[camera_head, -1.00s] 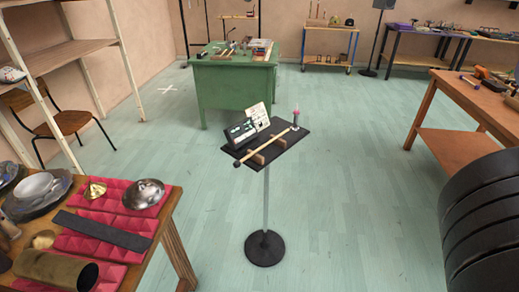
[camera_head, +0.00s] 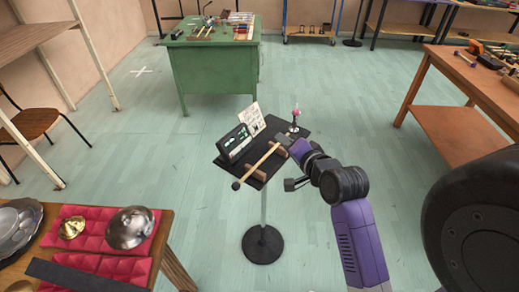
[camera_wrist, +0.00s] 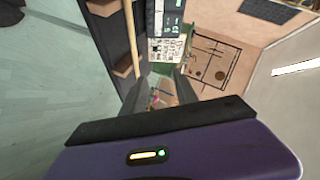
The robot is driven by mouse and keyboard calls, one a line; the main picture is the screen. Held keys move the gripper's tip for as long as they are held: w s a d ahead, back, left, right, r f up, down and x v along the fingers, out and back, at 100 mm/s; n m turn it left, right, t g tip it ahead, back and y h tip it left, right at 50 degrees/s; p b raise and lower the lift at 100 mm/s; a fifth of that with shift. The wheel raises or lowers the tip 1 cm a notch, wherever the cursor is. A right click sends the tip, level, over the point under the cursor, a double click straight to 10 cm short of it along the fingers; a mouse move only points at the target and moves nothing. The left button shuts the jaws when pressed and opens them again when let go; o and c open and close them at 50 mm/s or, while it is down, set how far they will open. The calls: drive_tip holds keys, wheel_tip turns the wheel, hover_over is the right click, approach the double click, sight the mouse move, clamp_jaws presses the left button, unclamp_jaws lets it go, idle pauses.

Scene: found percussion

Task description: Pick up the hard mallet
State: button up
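The mallet (camera_head: 256,165) has a pale wooden shaft and a dark round head. It lies across two wooden blocks (camera_head: 254,173) on a small black stand top (camera_head: 226,162). In the wrist view its shaft (camera_wrist: 132,32) runs up the left side; its head is out of that view. My gripper (camera_head: 294,150) is over the right part of the stand, near the shaft's far end. In the wrist view the fingers (camera_wrist: 160,84) are apart, with the shaft to their left and nothing held.
A dark device (camera_head: 234,143) and a white printed card (camera_head: 252,118) stand behind the mallet. A pink-topped item (camera_head: 295,114) stands at the back corner. A wooden table (camera_head: 176,262) with red pads is at front left, a workbench (camera_head: 440,65) at right. Open floor surrounds the stand.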

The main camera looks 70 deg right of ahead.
sight(272, 151)
drive_tip(key=w+d+f, duration=0.1)
drive_tip(key=f, duration=0.1)
drive_tip(key=w+d+f+m+y, duration=0.1)
drive_tip(key=f, duration=0.1)
drive_tip(key=w+d+f+m, duration=0.1)
drive_tip(key=f, duration=0.2)
drive_tip(key=shift+w+f+g+y, duration=0.1)
drive_tip(key=shift+w+g+y, duration=0.3)
drive_tip(key=shift+w+d+f, duration=0.2)
drive_tip(key=shift+w+f, duration=0.15)
clamp_jaws()
idle(1.0)
